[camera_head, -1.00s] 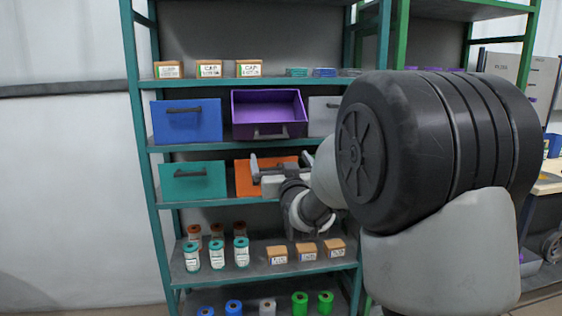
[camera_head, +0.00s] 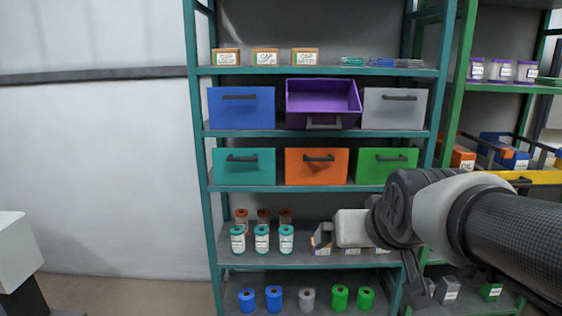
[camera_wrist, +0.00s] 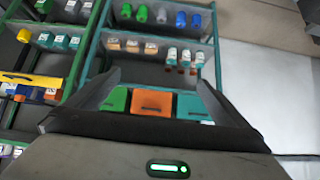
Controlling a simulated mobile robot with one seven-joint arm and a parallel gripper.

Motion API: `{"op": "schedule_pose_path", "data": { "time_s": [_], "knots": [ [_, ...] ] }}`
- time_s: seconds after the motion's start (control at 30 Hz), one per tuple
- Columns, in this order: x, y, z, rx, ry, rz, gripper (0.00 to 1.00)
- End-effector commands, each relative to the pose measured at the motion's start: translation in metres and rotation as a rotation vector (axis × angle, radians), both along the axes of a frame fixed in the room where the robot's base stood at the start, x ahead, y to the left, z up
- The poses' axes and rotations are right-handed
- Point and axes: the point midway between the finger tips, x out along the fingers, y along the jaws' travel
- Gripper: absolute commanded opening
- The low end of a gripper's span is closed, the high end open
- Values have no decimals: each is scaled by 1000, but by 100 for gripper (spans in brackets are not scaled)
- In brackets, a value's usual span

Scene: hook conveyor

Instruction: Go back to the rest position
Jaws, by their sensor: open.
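My gripper (camera_head: 325,238) is in front of the shelf with the cans and cartons in the head view, at the end of my arm reaching in from the right. In the wrist view its two fingers (camera_wrist: 155,98) stand wide apart with nothing between them. Beyond them are the green drawer (camera_wrist: 115,100), the orange drawer (camera_wrist: 152,103) and the teal drawer (camera_wrist: 190,105). In the head view the orange drawer (camera_head: 316,167) sits between the teal drawer (camera_head: 244,167) and the green drawer (camera_head: 381,167). The purple drawer (camera_head: 323,102) above stands pulled out and looks empty.
The teal rack (camera_head: 206,205) also holds a blue drawer (camera_head: 241,107), a grey drawer (camera_head: 391,107), cartons (camera_head: 265,57), teal-lidded cans (camera_head: 261,240) and coloured rolls (camera_head: 340,298). A green rack (camera_head: 455,90) adjoins it on the right.

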Motion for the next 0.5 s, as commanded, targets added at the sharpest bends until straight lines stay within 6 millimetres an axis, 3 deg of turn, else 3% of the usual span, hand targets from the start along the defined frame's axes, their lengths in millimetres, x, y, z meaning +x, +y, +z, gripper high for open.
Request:
{"op": "schedule_pose_path", "data": {
  "time_s": [0.1, 0.3, 0.33, 0.5],
  "knots": [
    [-56, 0, -16, -3, 124, 2, 100],
    [-138, 0, -42, -10, 312, 4, 100],
    [-137, 0, -22, -9, 314, 3, 100],
    [-134, 0, 25, -9, 313, 3, 100]
  ]
}}
